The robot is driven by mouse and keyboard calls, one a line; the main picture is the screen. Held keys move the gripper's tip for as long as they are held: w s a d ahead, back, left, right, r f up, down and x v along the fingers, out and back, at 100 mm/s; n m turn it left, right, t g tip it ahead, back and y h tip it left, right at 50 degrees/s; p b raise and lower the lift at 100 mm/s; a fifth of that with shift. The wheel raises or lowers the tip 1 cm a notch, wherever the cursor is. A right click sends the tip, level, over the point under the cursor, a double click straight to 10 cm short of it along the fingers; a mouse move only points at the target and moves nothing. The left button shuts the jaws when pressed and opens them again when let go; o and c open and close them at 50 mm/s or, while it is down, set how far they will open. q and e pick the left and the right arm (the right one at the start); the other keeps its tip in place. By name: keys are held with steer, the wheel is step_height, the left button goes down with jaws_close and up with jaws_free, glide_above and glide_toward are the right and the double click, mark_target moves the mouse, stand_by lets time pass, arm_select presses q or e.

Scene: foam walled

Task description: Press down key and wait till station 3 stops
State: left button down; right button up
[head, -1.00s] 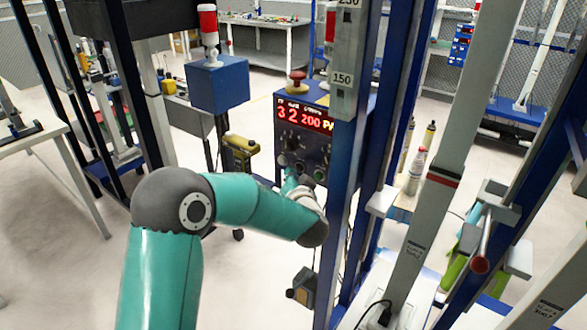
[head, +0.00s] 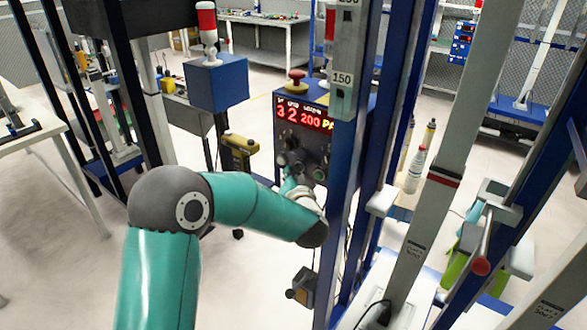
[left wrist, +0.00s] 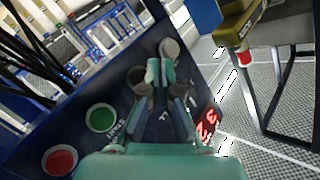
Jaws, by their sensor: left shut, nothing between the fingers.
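The dark blue control box (head: 313,145) stands in the middle of the head view. Its red display (head: 304,117) reads "3", "2", "200" and letters like "PA". My left gripper (head: 290,172) is shut and empty in front of its panel. In the left wrist view the fingertips (left wrist: 160,72) are close to the panel, just below a pale round button (left wrist: 169,48); whether they touch it I cannot tell. A green button (left wrist: 101,118) and a red button (left wrist: 60,160) sit to the left. Which control is the down key is unclear. My right gripper is not in view.
A red mushroom button (head: 296,78) tops the box. A blue post (head: 350,170) rises just right of the panel. A blue box with a red-and-white lamp (head: 217,80) stands behind left. A yellow-black device (head: 240,152) is left of the panel.

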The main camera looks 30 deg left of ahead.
arm_select(q)
steer(key=shift+w+d, duration=0.2)
steer(key=shift+d, duration=0.3)
steer(key=s, duration=0.4)
steer(key=shift+s+f+b, duration=0.1)
steer(key=shift+s+b, duration=0.1)
steer(key=shift+b, duration=0.2)
steer(key=shift+s+a, duration=0.1)
steer(key=shift+a, duration=0.05)
